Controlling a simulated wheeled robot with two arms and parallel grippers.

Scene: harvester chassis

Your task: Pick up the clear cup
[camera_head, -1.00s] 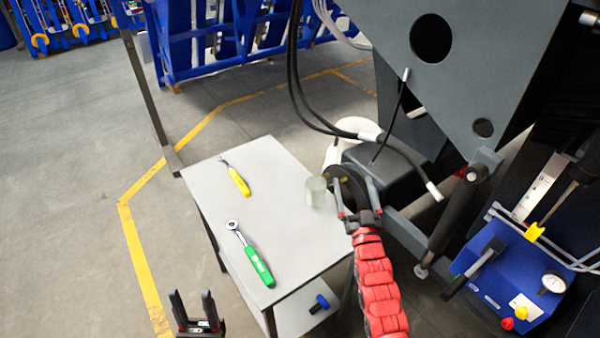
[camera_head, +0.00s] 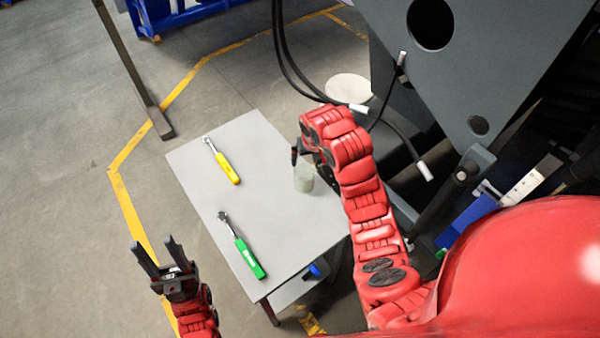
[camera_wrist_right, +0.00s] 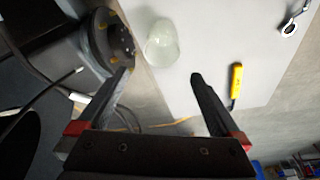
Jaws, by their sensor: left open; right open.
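The clear cup (camera_head: 304,178) stands near the right edge of a light grey table (camera_head: 275,215). In the right wrist view the cup (camera_wrist_right: 162,43) is just beyond the space between the fingertips, and nothing is held. My right gripper (camera_wrist_right: 160,78) is open. In the head view it is at the cup, mostly hidden behind my red arm, with one dark finger showing at the cup's upper left. Whether it touches the cup cannot be told. My left gripper (camera_head: 155,246) is open and empty, left of the table's front corner.
A yellow-handled ratchet (camera_head: 223,162) and a green-handled ratchet (camera_head: 243,246) lie on the table. A blue-handled tool (camera_head: 316,270) is on the lower shelf. Black hoses (camera_head: 284,65) and the grey machine chassis (camera_head: 445,75) stand close at the right.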

